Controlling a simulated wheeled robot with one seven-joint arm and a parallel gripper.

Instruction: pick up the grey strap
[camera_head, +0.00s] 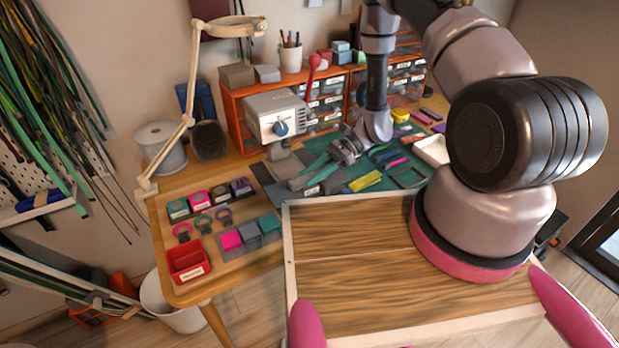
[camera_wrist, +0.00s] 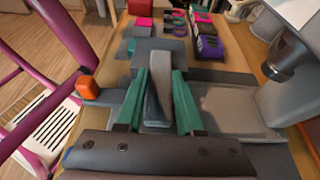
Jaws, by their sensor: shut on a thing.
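My gripper (camera_head: 312,174) is low over the workbench, just in front of the grey press, with its teal fingers pointing left. In the wrist view, my gripper (camera_wrist: 159,76) has its two teal fingers close on both sides of a grey strap (camera_wrist: 158,92). It is shut on the strap, which stands up between the fingers as a narrow grey piece. In the head view the strap is too small and too covered by the fingers to make out clearly.
The grey press (camera_head: 275,115) with a blue knob and red lever stands behind my gripper. Pink, grey and teal swatches (camera_head: 250,233) and a red bin (camera_head: 188,261) lie to the left. Orange drawers (camera_head: 325,100) stand at the back. A green mat (camera_head: 408,176) holds several small tools.

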